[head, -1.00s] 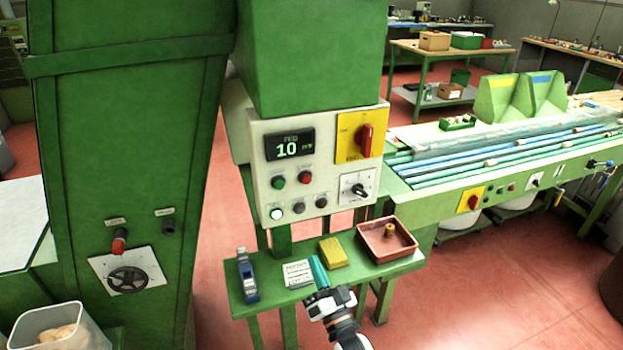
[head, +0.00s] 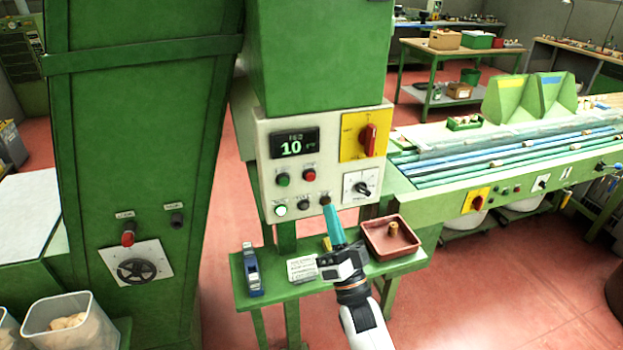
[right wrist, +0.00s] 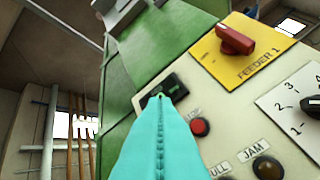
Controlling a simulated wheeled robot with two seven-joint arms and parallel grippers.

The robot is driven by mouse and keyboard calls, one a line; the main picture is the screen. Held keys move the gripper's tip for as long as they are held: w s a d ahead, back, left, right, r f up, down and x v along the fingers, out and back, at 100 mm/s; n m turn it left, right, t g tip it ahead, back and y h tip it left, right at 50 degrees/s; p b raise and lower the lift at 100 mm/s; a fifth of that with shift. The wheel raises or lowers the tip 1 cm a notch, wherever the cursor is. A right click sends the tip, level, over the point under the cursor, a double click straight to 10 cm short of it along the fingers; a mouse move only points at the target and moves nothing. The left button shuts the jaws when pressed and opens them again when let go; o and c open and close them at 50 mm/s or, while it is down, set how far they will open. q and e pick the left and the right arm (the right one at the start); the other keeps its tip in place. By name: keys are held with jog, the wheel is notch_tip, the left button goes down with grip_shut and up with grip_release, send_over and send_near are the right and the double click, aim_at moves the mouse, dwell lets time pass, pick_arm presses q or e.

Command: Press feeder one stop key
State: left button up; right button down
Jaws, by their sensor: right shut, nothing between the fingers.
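The feeder control panel (head: 267,195) is a pale box under the green column. The red stop key (head: 309,174) sits on it, right of a green key (head: 283,180). It also shows in the right wrist view (right wrist: 200,127), its label partly hidden by the fingers. My right gripper (head: 328,206) is shut and empty, its teal fingers pointing up at the panel. In the head view its tips are below and right of the red key, by the lower right lamp (head: 325,198). In the right wrist view the tips (right wrist: 160,97) appear left of the red key; contact is not visible.
A yellow plate with a red rotary switch (head: 368,139) and a white selector dial (head: 361,187) are on the panel's right. A lit display (head: 294,143) is above the keys. Below, a green shelf holds a red tray (head: 372,249), blue tool (head: 251,270) and note card (head: 301,268).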

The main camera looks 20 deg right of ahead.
aim_at(311, 177)
jog(key=shift+w+a+b, duration=0.15)
jog(key=shift+w+b, duration=2.05)
jog(key=shift+w, duration=2.1)
jog(key=shift+w, duration=0.1)
jog(key=shift+w+b, duration=0.3)
jog(key=shift+w+b, duration=0.3)
jog(key=shift+w, duration=0.1)
jog(key=shift+s, duration=0.1)
jog(key=shift+s+p, duration=0.5)
jog(key=shift+s, duration=0.25)
